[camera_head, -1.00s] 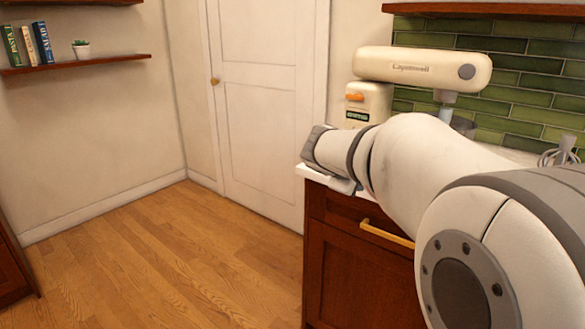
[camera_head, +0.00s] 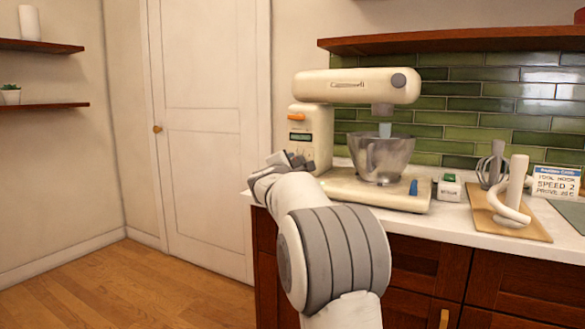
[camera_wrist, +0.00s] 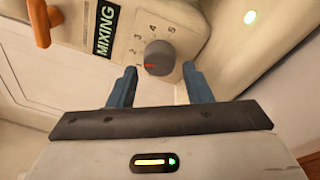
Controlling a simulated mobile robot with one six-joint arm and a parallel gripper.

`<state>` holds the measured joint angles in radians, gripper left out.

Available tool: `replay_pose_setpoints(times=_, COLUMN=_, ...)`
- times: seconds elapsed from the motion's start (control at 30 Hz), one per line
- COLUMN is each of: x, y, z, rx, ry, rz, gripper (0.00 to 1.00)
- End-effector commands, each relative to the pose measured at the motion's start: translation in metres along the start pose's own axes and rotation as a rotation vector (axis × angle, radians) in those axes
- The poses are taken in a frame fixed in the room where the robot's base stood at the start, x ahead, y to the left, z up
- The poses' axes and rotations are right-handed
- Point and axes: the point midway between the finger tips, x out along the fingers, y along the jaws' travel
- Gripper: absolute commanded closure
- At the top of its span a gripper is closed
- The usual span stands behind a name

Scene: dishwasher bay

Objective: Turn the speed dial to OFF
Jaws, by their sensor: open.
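The speed dial (camera_wrist: 160,58) is a dark grey round knob on the cream stand mixer (camera_head: 350,86). Its red mark points left, beside the 1 on the printed scale; numbers up to 5 show. I cannot make out an OFF label. My gripper (camera_wrist: 160,70) is open, with its blue-grey fingers to the left and right of the dial's near side. I cannot tell whether they touch it. In the head view my gripper (camera_head: 288,161) is at the lower front of the mixer's column, and the dial is not clear there.
A MIXING label (camera_wrist: 107,29) and an orange lever (camera_wrist: 40,22) are near the dial. A metal bowl (camera_head: 380,158) sits under the mixer head. Mixing attachments stand on a wooden board (camera_head: 540,226) to the right, beside a Speed 2 card (camera_head: 556,182). A shelf (camera_head: 455,40) hangs above.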

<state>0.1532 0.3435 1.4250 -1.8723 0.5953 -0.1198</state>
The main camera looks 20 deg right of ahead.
Motion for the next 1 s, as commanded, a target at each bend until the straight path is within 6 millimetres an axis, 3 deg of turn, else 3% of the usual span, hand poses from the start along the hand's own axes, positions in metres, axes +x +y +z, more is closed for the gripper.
replay_pose_setpoints(times=0.2, x=0.023, y=0.0, z=0.001, rx=0.0, ry=-0.001, rz=0.0, gripper=0.55)
replay_pose_setpoints(times=0.53, x=0.026, y=-0.001, z=0.001, rx=0.0, ry=-0.001, rz=-0.001, gripper=0.56)
replay_pose_setpoints(times=0.9, x=0.026, y=-0.001, z=0.001, rx=0.0, ry=-0.002, rz=-0.002, gripper=0.86)
replay_pose_setpoints(times=0.93, x=0.014, y=0.006, z=-0.011, rx=0.0, ry=0.001, rz=-0.001, gripper=0.87)
replay_pose_setpoints(times=1.0, x=0.021, y=0.002, z=-0.002, rx=-0.001, ry=-0.003, rz=-0.002, gripper=0.88)
